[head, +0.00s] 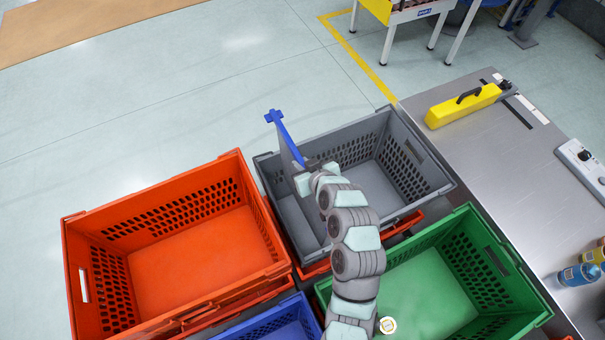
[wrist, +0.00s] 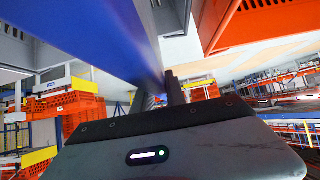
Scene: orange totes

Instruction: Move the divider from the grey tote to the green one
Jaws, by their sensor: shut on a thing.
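The blue divider (head: 284,137) is at the left side of the grey tote (head: 428,160), with its far end sticking up above that tote's far left rim. My gripper (head: 303,168) is shut on the divider near its near end. In the wrist view the divider (wrist: 110,35) runs large across the upper left, up to my gripper's fingers (wrist: 165,92). I cannot tell whether its lower edge is still inside the tote.
An orange tote (head: 85,275) stands left of the grey one, and a blue tote (head: 270,325) is at the bottom. A metal table (head: 500,165) on the right carries a yellow case (head: 462,106) and bottles (head: 578,275). My arm crosses the grey tote's near rim.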

